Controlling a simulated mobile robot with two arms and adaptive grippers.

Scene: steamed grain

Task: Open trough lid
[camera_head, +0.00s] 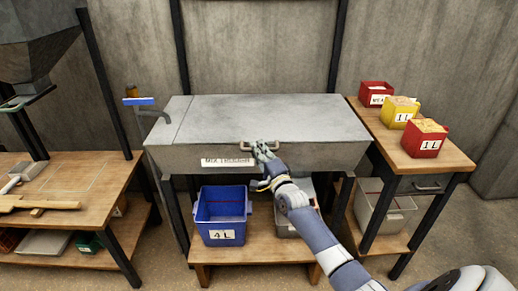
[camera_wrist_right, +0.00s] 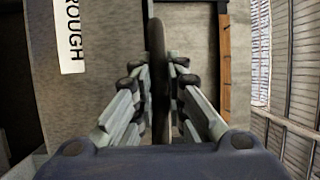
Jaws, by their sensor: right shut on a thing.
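The mix trough (camera_head: 185,155) is a grey metal box on dark legs in the middle of the head view. Its flat lid (camera_head: 265,115) lies shut on top. A lid handle (camera_head: 243,146) sits on the front, beside a white label (camera_head: 228,162); the label also shows in the right wrist view (camera_wrist_right: 71,38). My right gripper (camera_head: 264,152) is at the handle and shut on it. In the right wrist view its fingers (camera_wrist_right: 160,85) stand on both sides of the dark handle bar (camera_wrist_right: 158,60). My left gripper is not in view.
A blue bin marked 4 L (camera_head: 221,215) stands on the low shelf (camera_head: 255,248) under the trough. A blue-handled tap (camera_head: 140,102) is at the trough's left. Red and yellow boxes (camera_head: 424,137) stand on the right table (camera_head: 440,161). A wooden bench (camera_head: 85,180) is at left.

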